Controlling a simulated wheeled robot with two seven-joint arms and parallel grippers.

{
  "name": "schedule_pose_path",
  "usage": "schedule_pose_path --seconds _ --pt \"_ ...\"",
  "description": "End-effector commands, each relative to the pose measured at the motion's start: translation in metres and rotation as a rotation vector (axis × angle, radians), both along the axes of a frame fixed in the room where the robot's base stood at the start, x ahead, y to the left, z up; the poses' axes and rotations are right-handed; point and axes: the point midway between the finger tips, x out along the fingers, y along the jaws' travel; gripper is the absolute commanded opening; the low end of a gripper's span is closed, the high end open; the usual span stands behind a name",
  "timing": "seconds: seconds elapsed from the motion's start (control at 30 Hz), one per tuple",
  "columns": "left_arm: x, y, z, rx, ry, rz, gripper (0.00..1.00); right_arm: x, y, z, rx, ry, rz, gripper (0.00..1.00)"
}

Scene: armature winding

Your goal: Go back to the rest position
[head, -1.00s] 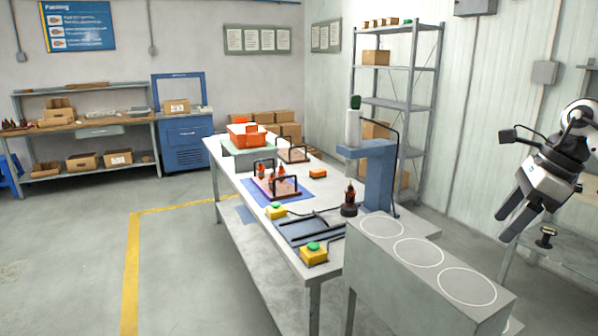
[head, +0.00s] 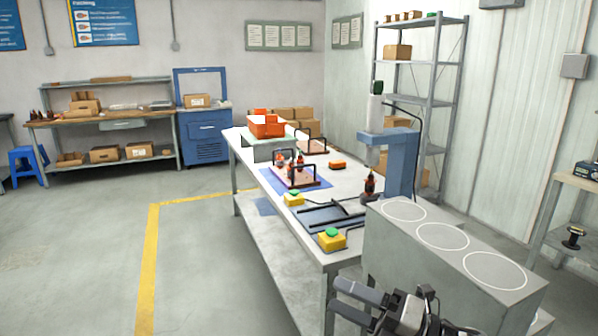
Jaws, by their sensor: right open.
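My right gripper (head: 337,296) shows at the bottom of the head view, right of centre. Its two dark fingers point left and stand apart, with nothing between them. It appears in front of the near end of the white worktable (head: 270,235) and left of the grey block with three white circles (head: 395,262). I cannot tell its exact distance from them. My left gripper is not in view.
Two yellow boxes with green buttons, a near one (head: 332,240) and a far one (head: 293,199), sit on the table. A blue press (head: 402,160) stands behind the grey block. An orange bin (head: 267,126) is at the far end. Floor at left is clear.

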Motion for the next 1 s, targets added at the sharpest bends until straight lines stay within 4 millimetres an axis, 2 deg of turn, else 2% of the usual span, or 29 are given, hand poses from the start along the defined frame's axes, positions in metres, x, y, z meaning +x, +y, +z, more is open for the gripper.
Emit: schedule_pose_path --seconds 0.03,0.07,0.17,0.23,0.3,0.4,0.5,0.6,0.7,1.0 --pt "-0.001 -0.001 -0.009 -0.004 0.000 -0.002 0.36 -0.010 0.002 -0.024 0.161 0.166 -0.076 0.62" --pt "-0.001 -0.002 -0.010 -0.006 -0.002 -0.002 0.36 -0.014 -0.001 -0.034 0.251 0.265 -0.125 0.62" --pt "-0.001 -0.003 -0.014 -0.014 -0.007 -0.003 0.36 -0.029 -0.017 -0.079 0.533 0.616 -0.301 0.62" --pt "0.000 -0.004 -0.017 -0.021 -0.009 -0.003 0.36 -0.048 -0.032 -0.121 0.717 0.875 -0.430 0.62" --pt "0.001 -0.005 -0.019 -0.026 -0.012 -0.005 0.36 -0.074 -0.045 -0.163 0.878 1.119 -0.555 0.62" --pt "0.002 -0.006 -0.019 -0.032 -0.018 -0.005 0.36 -0.114 -0.055 -0.210 1.047 1.396 -0.698 0.62" --pt "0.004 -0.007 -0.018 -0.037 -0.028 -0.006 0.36 -0.150 -0.060 -0.241 1.157 1.592 -0.802 0.62" --pt "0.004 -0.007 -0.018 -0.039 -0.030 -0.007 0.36 -0.174 -0.061 -0.258 1.221 1.713 -0.868 0.62" --pt "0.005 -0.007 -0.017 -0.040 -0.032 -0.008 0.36 -0.185 -0.061 -0.264 1.250 1.768 -0.896 0.62" --pt "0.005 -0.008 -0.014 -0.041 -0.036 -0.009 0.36 -0.186 -0.061 -0.264 1.250 1.774 -0.900 0.62"
